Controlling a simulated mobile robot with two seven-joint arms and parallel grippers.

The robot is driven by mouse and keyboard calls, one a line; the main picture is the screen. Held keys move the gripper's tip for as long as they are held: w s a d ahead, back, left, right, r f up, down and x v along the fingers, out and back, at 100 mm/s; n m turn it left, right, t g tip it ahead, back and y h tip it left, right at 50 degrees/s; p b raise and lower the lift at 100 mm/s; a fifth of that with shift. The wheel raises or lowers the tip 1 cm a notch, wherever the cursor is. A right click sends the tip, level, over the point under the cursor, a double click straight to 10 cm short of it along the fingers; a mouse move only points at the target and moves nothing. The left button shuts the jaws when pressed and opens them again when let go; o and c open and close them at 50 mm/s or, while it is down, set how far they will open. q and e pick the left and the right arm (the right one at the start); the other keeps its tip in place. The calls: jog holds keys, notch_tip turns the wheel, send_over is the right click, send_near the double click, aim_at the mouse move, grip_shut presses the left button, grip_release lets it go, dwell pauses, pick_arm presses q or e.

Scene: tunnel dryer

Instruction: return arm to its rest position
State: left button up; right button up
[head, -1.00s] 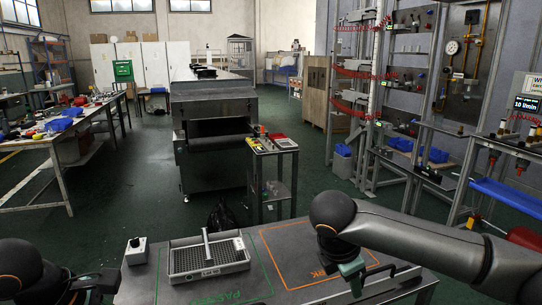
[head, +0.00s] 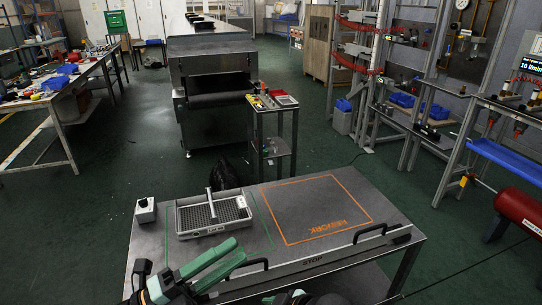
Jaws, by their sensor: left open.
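My left gripper (head: 238,250) has two green fingers pointing up and right over the near left part of the grey table (head: 163,262). It is open and nothing shows between the fingers. They hide part of the green-outlined area. Dark parts of my own arm show at the bottom edge, right of the left gripper; no right gripper can be made out there. A light grey tray (head: 243,207) with a dark mesh floor lies on the table beyond the left gripper, with a pale upright rod at its middle.
A small grey box with a black knob (head: 145,210) stands left of the tray. The orange-outlined REWORK area (head: 318,209) is empty. The dryer (head: 212,60) and a small stand (head: 273,103) are behind.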

pick_arm(q)
jog(key=w+a+f+n+t+y+p, duration=0.2)
jog(key=a+f+n+t+y, duration=0.4)
jog(key=f+n+y, duration=0.9)
jog(key=s+a+f+n+g+y+p, duration=0.1)
jog(key=s+a+f+n+g+p, duration=0.1)
jog(key=s+f+n+g, duration=0.6)
jog(key=s+a+f+n, duration=0.1)
jog(key=s+f+n, duration=0.3)
jog(key=s+f, duration=0.3)
jog(key=shift+a+f+n, duration=0.2)
jog(key=shift+f+n, duration=0.1)
jog(key=shift+n, duration=0.1)
pick_arm(e)
jog(key=s+d+f+m+t+h, duration=0.2)
jog(key=s+d+f+m, duration=0.2)
jog(key=s+d, duration=0.4)
jog(key=s+d+f+m+t+h, duration=0.2)
jog(key=s+d+f+m, duration=0.2)
jog(key=s+d+m, duration=0.2)
jog(key=s+d, duration=0.2)
jog(key=d, duration=0.2)
jog(key=shift+m+h, duration=0.3)
jog(key=shift+m, duration=0.1)
pick_arm(q)
jog(key=shift+w, duration=0.1)
pick_arm(e)
jog(key=shift+c, duration=0.3)
